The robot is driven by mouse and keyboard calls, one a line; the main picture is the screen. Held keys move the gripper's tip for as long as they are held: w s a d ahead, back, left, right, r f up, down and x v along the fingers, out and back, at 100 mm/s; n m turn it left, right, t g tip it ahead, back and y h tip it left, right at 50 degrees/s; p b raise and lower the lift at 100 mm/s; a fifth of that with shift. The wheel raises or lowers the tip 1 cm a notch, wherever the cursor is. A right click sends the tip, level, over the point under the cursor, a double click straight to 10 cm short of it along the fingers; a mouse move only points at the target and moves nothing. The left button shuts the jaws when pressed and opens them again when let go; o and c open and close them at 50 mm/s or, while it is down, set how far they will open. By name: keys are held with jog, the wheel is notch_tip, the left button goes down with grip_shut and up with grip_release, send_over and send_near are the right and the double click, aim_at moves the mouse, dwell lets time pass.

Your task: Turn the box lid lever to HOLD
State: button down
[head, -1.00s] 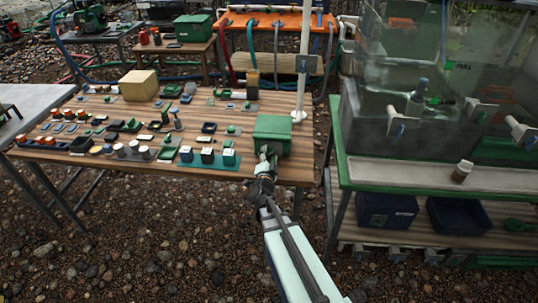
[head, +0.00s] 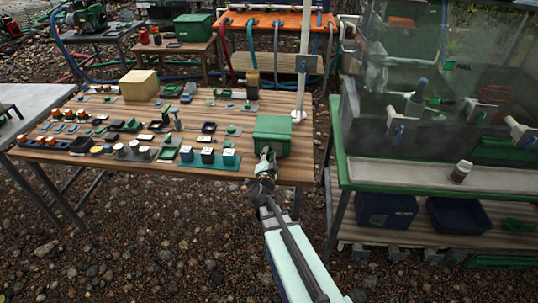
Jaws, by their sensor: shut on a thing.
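A green box (head: 272,133) stands at the right end of the wooden table. My gripper (head: 267,160) is at the box's near side, at the table's front edge, and its jaws are closed on a small part there. That part is most likely the lid lever, but my gripper covers most of it. The lever's angle and any HOLD marking are too small or hidden to read.
The wooden table (head: 95,165) holds many small switches and knobs left of the box. A white post (head: 303,60) rises just behind the box. A green-framed bench (head: 390,180) with clear tanks stands close on the right. Gravel lies open in front.

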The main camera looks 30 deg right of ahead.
jog(key=n+p, duration=0.2)
jog(key=n, duration=0.1)
jog(key=n+p, duration=0.2)
jog(key=shift+w+a+r, duration=0.1)
jog(key=shift+w+r, duration=0.05)
jog(key=shift+r, duration=0.1)
jog(key=n+p, duration=0.2)
jog(key=n, duration=0.2)
jog(key=shift+a, duration=0.1)
jog(key=shift+f+n, duration=0.1)
jog(key=shift+n, duration=0.4)
jog(key=c, duration=0.9)
grip_release()
jog(key=shift+o, duration=0.2)
jog(key=v, duration=1.2)
